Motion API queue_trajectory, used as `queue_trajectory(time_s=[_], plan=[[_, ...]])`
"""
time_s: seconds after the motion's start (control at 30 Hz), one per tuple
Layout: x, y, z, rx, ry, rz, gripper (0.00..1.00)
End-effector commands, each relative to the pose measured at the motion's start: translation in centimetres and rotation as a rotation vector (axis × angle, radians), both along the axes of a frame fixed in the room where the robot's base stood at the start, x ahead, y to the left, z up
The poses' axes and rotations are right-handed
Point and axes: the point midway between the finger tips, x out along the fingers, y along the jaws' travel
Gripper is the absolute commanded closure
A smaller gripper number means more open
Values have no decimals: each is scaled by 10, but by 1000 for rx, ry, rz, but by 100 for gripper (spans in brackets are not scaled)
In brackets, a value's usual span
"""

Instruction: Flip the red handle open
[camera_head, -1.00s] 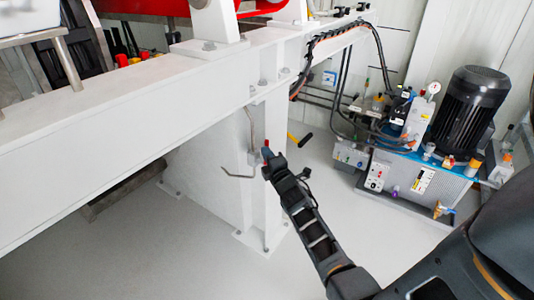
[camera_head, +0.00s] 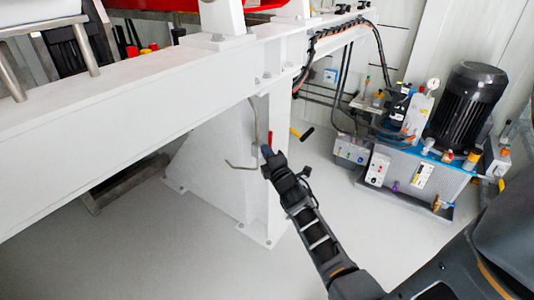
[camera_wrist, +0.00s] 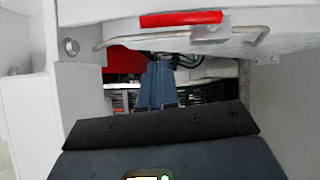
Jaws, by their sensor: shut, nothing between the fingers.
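The red handle (camera_wrist: 180,19) shows in the wrist view as a red bar near the top, lying roughly level across a pale metal plate. A bent metal rod (camera_wrist: 185,37) runs just below it. My gripper (camera_wrist: 158,68) is shut and empty, with its blue-grey fingers below the bar in the picture and apart from it there. In the head view my gripper (camera_head: 267,150) is beside the white post (camera_head: 276,200), near the bent rod (camera_head: 257,125).
A white beam (camera_head: 150,85) crosses above left of my arm. A yellow-and-black lever (camera_head: 301,133) sticks out right of the post. A pump unit with a black motor (camera_head: 470,100) stands at the right. The floor below is clear.

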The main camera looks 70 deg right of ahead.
Motion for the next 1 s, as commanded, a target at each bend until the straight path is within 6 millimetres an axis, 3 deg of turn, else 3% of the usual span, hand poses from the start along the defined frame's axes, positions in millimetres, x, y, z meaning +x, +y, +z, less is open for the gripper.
queue_trajectory(time_s=[0.6,1.0], plan=[[-58,61,-2,2,3,-1,100],[-63,68,-1,1,1,0,100]])
